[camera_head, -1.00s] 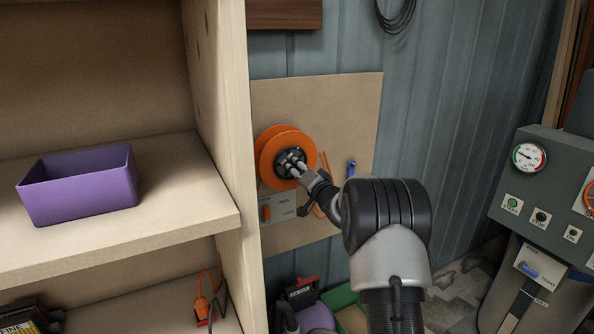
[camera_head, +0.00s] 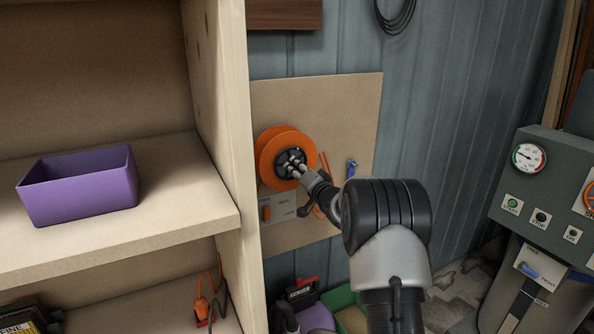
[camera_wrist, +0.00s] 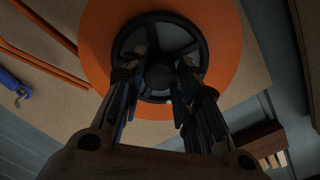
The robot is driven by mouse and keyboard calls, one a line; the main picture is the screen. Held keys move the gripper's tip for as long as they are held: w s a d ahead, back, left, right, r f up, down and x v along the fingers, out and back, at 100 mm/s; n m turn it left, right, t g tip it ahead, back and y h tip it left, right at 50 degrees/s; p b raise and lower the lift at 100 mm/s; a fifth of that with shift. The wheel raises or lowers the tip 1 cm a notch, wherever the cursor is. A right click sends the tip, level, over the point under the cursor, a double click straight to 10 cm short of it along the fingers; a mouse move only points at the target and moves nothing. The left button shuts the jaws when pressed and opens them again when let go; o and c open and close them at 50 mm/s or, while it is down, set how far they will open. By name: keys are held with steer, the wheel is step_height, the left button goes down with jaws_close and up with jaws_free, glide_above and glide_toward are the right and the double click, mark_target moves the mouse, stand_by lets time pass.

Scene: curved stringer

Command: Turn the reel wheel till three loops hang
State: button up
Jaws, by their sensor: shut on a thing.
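The orange reel (camera_head: 270,147) is mounted on a beige board on the wall, and it fills the top of the wrist view (camera_wrist: 225,75). Its black reel wheel (camera_head: 288,160) is a spoked handwheel with a round hub, clear in the wrist view (camera_wrist: 160,75). My gripper (camera_head: 296,165) is at the wheel, with its fingers on either side of the hub in the wrist view (camera_wrist: 157,80), shut on the wheel. Orange cord (camera_head: 324,165) hangs at the right of the reel, partly hidden by my gripper; I cannot count its loops.
A label plate with an orange lever (camera_head: 266,211) sits below the reel. A blue hook (camera_head: 351,168) is on the board at right. The wooden shelf (camera_head: 232,215) with a purple bin (camera_head: 80,185) stands close on the left. A control panel (camera_head: 540,200) stands at right.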

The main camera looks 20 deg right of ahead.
steer(key=shift+n, duration=0.3)
steer(key=n+b, duration=1.3)
steer(key=n, duration=1.1)
steer(key=shift+b, duration=0.4)
steer(key=o, duration=1.1)
steer(key=shift+c, duration=0.2)
